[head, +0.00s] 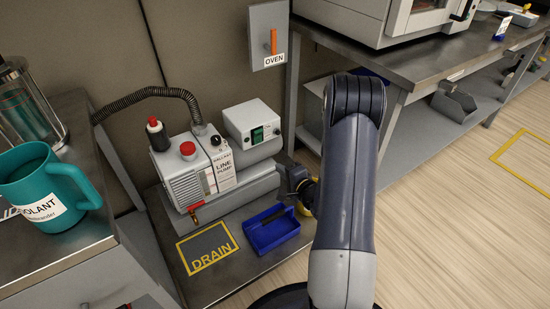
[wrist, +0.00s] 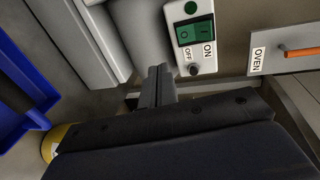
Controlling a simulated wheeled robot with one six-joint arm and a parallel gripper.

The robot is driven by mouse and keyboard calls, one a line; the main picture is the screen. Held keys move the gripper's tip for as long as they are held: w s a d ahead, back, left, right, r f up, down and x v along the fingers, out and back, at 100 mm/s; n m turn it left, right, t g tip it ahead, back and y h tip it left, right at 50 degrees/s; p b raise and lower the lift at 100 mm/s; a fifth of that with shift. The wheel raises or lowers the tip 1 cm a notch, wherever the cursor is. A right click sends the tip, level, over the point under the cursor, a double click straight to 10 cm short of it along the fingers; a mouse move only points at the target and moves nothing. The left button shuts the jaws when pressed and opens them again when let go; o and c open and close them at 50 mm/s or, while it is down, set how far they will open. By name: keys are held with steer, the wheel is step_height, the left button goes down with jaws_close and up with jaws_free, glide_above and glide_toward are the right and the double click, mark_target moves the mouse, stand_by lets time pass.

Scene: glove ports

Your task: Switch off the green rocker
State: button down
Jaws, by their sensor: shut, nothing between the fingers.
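The green rocker (head: 258,133) is on the front of a white switch box (head: 246,117) beside the pump. In the wrist view the rocker (wrist: 197,35) has two halves, with OFF and ON labels beside them. I cannot tell which half is pressed in. My gripper (wrist: 158,72) is shut and empty, with its fingertips short of the box and apart from the rocker. In the head view my arm hides part of my gripper (head: 298,182), which is low and to the right of the box.
The line pump (head: 188,172) with a red knob stands left of the box. A blue tray (head: 271,230) and a DRAIN marking (head: 207,249) are in front. An OVEN switch (head: 268,38) with an orange handle hangs above. A round dark green spot (wrist: 190,7) is on the box.

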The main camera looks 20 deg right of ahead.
steer(key=shift+s+d+f, duration=0.15)
steer(key=shift+s, duration=0.55)
steer(key=shift+s+d+f, duration=0.15)
steer(key=shift+s, duration=0.55)
steer(key=shift+w, duration=0.1)
